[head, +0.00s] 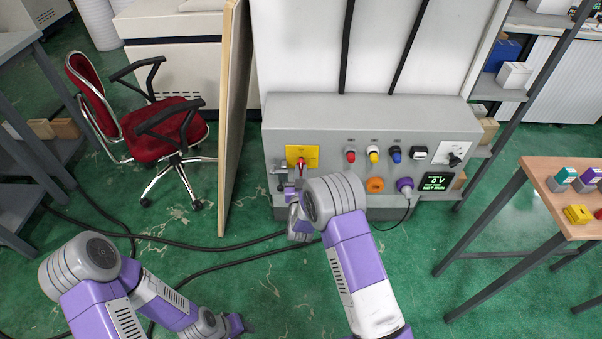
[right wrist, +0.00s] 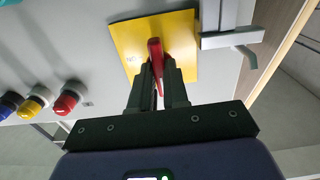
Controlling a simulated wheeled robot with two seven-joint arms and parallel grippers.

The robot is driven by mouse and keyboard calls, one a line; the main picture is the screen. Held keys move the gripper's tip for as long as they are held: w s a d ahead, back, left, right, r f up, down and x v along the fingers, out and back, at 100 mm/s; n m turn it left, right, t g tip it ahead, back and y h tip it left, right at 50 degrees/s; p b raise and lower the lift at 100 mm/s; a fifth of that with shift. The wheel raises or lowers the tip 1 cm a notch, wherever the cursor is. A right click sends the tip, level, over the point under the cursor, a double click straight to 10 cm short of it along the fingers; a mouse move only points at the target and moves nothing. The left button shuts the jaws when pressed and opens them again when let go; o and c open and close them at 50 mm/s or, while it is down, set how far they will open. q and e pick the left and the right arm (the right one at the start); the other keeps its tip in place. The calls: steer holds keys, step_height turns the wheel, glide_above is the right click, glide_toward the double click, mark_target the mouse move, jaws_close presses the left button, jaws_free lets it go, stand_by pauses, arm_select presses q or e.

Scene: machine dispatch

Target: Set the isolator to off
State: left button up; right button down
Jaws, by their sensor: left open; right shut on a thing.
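The isolator is a yellow plate (head: 311,151) with a red handle (head: 301,161) at the left of the grey panel. In the right wrist view the yellow plate (right wrist: 184,45) appears turned over, with ON lettering beside the red handle (right wrist: 154,48). My right gripper (right wrist: 160,75) is shut on the red handle, its two dark fingers on either side of it. In the head view my right arm hides most of that gripper. My left gripper (head: 240,325) is open and empty, low over the green floor, away from the panel.
Red (head: 350,155), yellow (head: 373,154) and blue (head: 395,154) buttons sit right of the isolator. A grey latch-like bracket (head: 280,177) is close on its left. A wooden board (head: 232,120) stands left of the panel. A table (head: 560,195) is at right; cables cross the floor.

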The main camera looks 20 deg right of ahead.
steer(key=shift+f, duration=0.1)
steer(key=c, duration=1.1)
jaws_free()
steer(key=shift+s, duration=0.15)
steer(key=p+v, duration=0.2)
steer(key=v, duration=0.5)
steer(key=shift+s+a, duration=0.15)
steer(key=shift+s, duration=0.05)
